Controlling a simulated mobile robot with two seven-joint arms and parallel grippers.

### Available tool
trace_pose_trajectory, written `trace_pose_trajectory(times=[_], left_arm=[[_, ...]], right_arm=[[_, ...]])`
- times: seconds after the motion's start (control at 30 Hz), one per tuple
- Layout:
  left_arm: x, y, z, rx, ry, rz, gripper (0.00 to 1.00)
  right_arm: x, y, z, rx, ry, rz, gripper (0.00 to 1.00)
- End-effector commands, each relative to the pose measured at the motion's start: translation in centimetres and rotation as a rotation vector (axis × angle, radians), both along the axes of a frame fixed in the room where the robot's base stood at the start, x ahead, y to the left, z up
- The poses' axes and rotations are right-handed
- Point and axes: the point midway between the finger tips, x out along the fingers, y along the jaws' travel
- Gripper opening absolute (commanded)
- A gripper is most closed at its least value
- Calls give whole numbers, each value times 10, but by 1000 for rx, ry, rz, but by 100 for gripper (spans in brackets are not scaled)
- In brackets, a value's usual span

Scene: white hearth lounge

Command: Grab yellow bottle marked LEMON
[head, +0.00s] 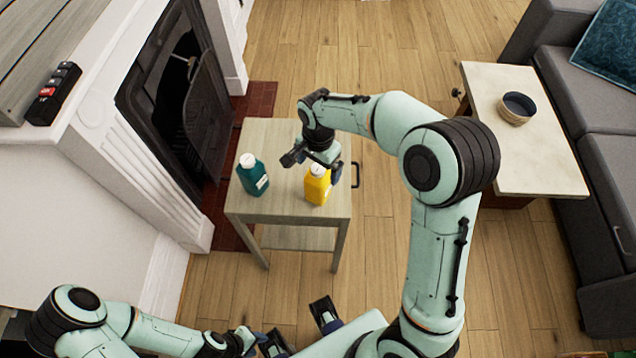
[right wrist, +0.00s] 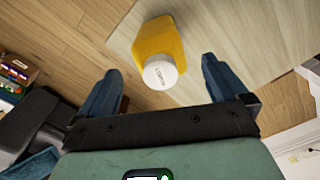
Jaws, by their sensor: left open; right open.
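The yellow bottle (head: 318,189) with a white cap stands on the small wooden side table (head: 284,207), near its right front part. In the right wrist view the yellow bottle (right wrist: 158,45) has small cap lettering that I cannot read surely. My right gripper (head: 314,166) is open and just above and beside the bottle in the head view. In the right wrist view its open fingers (right wrist: 161,70) lie left and right of the cap, apart from it, with nothing held. My left gripper (head: 298,329) is open and empty at the bottom, away from the table.
A teal bottle (head: 252,176) with a white cap stands to the left on the same table. The fireplace (head: 180,95) is close on the left. A second table (head: 525,150) with a bowl (head: 516,108) and a grey sofa (head: 590,110) are on the right. Wooden floor is open behind.

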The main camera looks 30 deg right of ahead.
Motion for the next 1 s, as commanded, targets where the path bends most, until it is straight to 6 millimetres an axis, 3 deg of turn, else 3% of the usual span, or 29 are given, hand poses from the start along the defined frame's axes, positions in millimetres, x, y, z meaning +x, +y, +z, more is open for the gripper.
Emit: trace_pose_trajectory(times=[0.27, 0.57, 0.8, 1.0], left_arm=[[-1, 0, -2, 0, 0, 0, 43], [-1, 0, -2, 0, 0, 0, 43], [-1, 0, -2, 0, 0, 0, 43], [-1, 0, -2, 0, 0, 0, 43]], right_arm=[[0, -1, -40, 0, 3, 1, 100], [0, -1, -45, 0, 0, 1, 100], [0, -1, -45, 0, 1, 1, 23], [0, -1, -45, 0, 1, 0, 23]])
